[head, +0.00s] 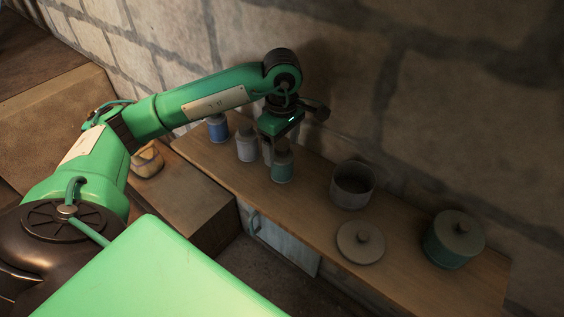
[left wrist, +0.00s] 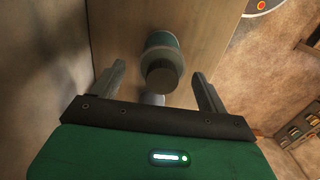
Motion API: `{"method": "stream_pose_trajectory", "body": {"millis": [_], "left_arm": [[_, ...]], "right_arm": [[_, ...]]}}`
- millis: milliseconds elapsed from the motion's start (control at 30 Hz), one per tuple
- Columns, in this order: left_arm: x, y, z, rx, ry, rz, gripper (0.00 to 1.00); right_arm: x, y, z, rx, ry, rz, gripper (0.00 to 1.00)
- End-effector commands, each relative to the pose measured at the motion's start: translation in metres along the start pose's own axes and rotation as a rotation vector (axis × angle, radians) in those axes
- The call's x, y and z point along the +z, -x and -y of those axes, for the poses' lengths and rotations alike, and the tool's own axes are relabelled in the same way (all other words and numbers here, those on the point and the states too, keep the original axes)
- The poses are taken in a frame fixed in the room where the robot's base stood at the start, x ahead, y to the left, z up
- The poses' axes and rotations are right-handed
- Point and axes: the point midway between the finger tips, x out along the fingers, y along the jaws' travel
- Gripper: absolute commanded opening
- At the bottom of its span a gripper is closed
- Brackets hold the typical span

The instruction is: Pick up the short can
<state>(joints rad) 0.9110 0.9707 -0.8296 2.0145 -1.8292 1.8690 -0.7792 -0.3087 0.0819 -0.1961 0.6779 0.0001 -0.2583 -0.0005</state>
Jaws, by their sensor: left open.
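Three small cans stand in a row on the wooden bench: a blue one (head: 217,128), a pale grey one (head: 247,146) and a teal one (head: 282,168) with a grey top. They look close in height, so I cannot tell surely which is the short can. My left gripper (head: 274,146) is over the bench, just above and behind the teal can. In the left wrist view the left gripper (left wrist: 158,72) is open, with a teal can (left wrist: 162,42) with a dark top showing between and beyond its fingers. I cannot tell whether they touch. My right gripper is not in view.
On the bench (head: 415,220) to the right are an open grey pot (head: 352,190), a loose round lid (head: 361,243) and a lidded teal pot (head: 453,244). A stone wall (head: 440,90) rises close behind. A jar (head: 147,161) stands on a lower wooden surface at left.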

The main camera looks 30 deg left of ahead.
Motion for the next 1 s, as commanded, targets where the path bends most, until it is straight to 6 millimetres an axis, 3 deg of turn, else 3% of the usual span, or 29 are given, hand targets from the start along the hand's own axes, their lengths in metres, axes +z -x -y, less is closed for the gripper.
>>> {"method": "stream_pose_trajectory", "body": {"millis": [400,700,733,1000], "left_arm": [[0.002,-0.045,0.003,-0.003,0.001,0.001,0.77],[0.002,-0.052,0.002,0.0,0.0,0.001,0.77],[0.002,-0.052,0.002,0.0,0.0,0.001,0.75],[0.002,-0.052,0.002,0.0,0.0,0.001,0.26]], "right_arm": [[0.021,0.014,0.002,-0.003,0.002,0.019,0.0],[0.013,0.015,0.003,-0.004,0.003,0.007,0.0],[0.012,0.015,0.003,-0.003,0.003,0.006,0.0],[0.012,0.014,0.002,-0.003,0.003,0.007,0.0]]}}
